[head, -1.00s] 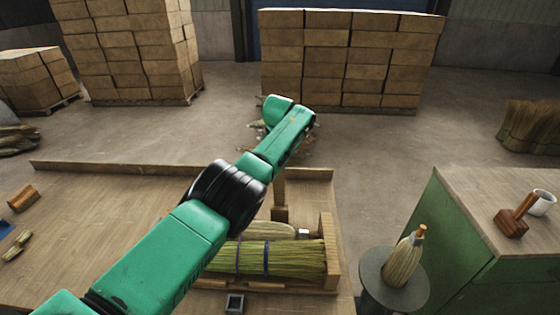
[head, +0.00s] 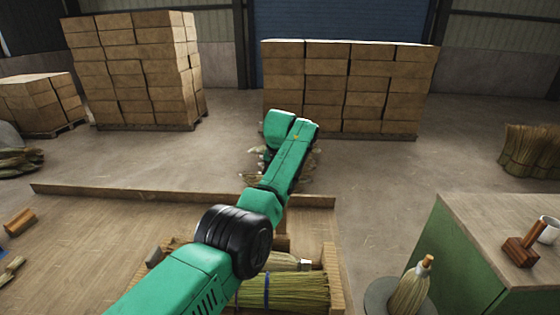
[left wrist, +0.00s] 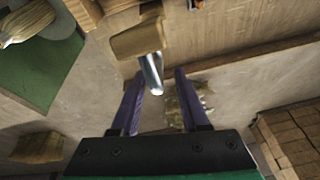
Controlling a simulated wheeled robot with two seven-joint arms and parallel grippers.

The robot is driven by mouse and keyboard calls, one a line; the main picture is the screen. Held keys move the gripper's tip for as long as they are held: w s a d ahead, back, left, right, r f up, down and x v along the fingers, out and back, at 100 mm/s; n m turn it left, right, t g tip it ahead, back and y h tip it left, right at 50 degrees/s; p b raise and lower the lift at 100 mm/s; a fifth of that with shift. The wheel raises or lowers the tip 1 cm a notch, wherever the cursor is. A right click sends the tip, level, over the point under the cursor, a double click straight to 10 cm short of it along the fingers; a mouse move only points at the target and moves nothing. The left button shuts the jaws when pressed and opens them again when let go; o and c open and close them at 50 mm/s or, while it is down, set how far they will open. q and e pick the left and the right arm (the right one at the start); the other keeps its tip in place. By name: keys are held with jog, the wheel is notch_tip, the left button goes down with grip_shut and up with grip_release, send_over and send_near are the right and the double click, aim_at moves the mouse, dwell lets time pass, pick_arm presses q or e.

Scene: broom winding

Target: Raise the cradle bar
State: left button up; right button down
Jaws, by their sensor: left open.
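My left arm reaches forward across the middle of the head view, over a wooden cradle (head: 334,283) that holds a bundle of green-yellow broom straw (head: 300,290) with a blue band. The arm hides part of the cradle and my left gripper there. In the left wrist view, my left gripper (left wrist: 158,76) is open, with two purple fingers apart. A short metal rod (left wrist: 151,72) under a wooden block (left wrist: 137,38) points in between the fingers; I cannot tell whether it touches them. I cannot tell for sure whether this is the cradle bar. My right gripper is not in view.
A green cabinet (head: 455,255) with a wooden mallet (head: 522,246) and a white mug (head: 549,229) stands at right. A broom head (head: 410,290) stands beside it on a round stand. Stacked cartons (head: 345,90) stand behind.

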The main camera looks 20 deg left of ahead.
pick_arm(q)
jog(key=b+v, duration=0.2)
jog(key=v, duration=0.7)
jog(key=shift+s+r, duration=0.2)
jog(key=shift+r, duration=0.2)
jog(key=shift+f, duration=0.1)
